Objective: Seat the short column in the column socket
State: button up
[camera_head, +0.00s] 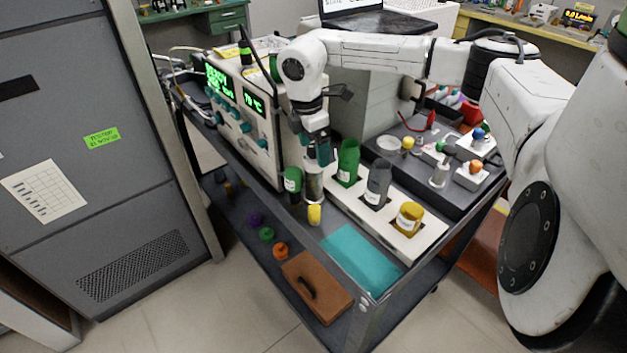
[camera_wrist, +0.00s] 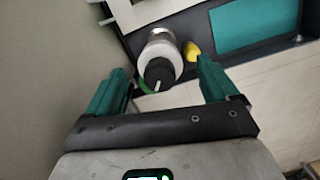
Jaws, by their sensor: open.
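My gripper (camera_head: 318,160) is open and points down at the near side of the cart, in front of the instrument. In the wrist view its two teal fingers (camera_wrist: 161,72) stand apart with nothing gripped. A short pale cylinder, which looks like the short column (camera_head: 314,188), stands just below the gripper in the head view. In the wrist view this short column (camera_wrist: 161,52) shows a silver far end and a black piece with a small light tip at its near end, lying beyond and between the fingertips. I cannot pick out the column socket for certain.
A green-capped bottle (camera_head: 292,180) and a yellow piece (camera_head: 314,215) stand close beside the column. A white rack (camera_head: 432,232) holds green, grey and yellow cups to the right. The boxy instrument (camera_head: 262,150) stands behind on the left. A teal mat (camera_head: 360,258) lies clear in front.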

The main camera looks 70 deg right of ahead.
aim_at(315, 155)
jog(key=shift+s+d+f, duration=0.15)
jog(key=shift+f, duration=1.35)
grip_shut()
jog(key=shift+r, duration=0.1)
